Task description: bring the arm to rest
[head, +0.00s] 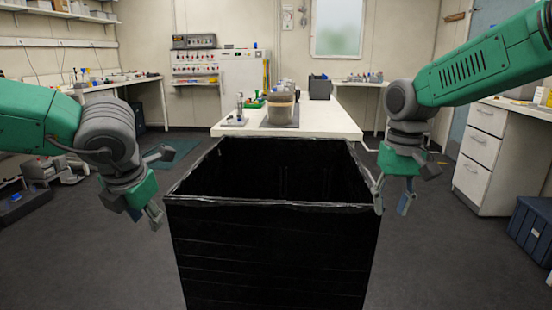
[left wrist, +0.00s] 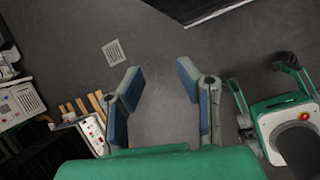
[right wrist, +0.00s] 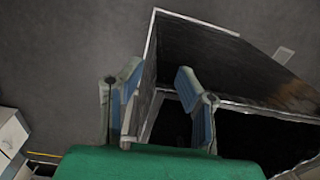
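My left gripper (head: 154,212) hangs at the left of a large black bin, over the floor. In the left wrist view its two blue-padded fingers (left wrist: 160,95) are spread apart with only grey floor between them. My right gripper (head: 391,198) hangs at the bin's right rim, fingers pointing down. In the right wrist view its fingers (right wrist: 155,100) are apart with nothing held. The bin's rim and wall show behind and between these fingers; whether they touch the bin I cannot tell.
The open-topped black bin (head: 272,250) stands directly in front of me. Behind it a white table (head: 330,122) carries a brown container (head: 281,107) and small items. White drawers (head: 482,150) and a dark blue crate (head: 532,228) stand at the right.

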